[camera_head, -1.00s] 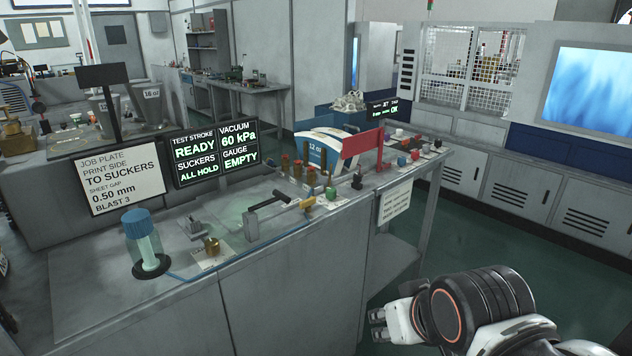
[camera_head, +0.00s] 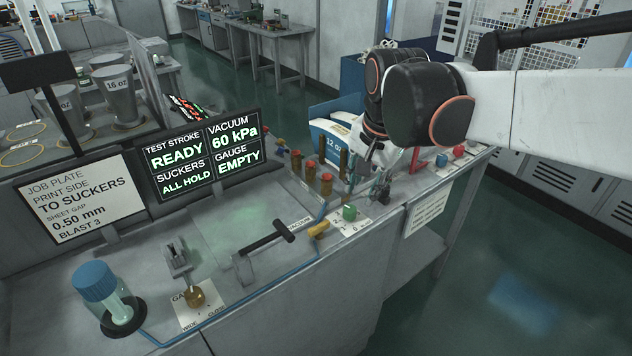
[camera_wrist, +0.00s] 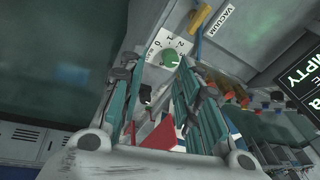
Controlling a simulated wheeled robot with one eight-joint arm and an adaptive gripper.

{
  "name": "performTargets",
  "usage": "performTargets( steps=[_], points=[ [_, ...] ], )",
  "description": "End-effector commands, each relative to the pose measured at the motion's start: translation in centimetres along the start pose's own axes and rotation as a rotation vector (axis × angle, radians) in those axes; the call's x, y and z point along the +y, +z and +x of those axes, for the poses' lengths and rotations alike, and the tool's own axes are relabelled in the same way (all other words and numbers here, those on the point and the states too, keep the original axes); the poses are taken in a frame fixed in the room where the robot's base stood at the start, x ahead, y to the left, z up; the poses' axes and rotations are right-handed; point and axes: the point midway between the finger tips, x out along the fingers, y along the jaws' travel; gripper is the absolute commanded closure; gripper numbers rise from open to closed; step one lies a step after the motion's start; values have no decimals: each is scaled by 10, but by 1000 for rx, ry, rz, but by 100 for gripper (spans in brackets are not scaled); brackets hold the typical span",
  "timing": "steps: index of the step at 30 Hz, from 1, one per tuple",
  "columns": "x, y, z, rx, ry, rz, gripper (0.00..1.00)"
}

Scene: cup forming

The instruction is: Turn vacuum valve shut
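The vacuum valve's yellow handle (camera_head: 318,229) sits on the bench top beside a VACUUM label (camera_head: 299,223), joined to a blue line. In the wrist view the yellow handle (camera_wrist: 199,18) is at the top, beside the VACUUM label (camera_wrist: 222,20). My gripper (camera_head: 378,190) hangs over the bench, to the right of the handle and apart from it. A green dial knob (camera_head: 350,212) lies between them. In the wrist view my gripper (camera_wrist: 158,75) has its fingers apart, with the green knob (camera_wrist: 173,58) beyond the tips. I see nothing held.
A black T-handle (camera_head: 266,238) lies left of the valve. A display (camera_head: 205,155) reads vacuum 60 kPa and gauge empty. A blue-lidded jar (camera_head: 103,293) stands at the front left.

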Motion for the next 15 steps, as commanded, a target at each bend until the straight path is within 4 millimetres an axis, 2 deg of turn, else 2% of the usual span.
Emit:
performTargets(
  steps=[1, 3, 8, 12, 15],
  points=[
    [-19, -6, -4, -20, 18, 44, 69],
    [-38, -12, -2, -43, 46, 115, 69],
    [-72, -19, 6, -80, 106, 247, 69],
    [-90, 9, 24, -121, 175, 268, 69],
    [-95, 19, 30, -134, 203, 275, 69]
  ],
)
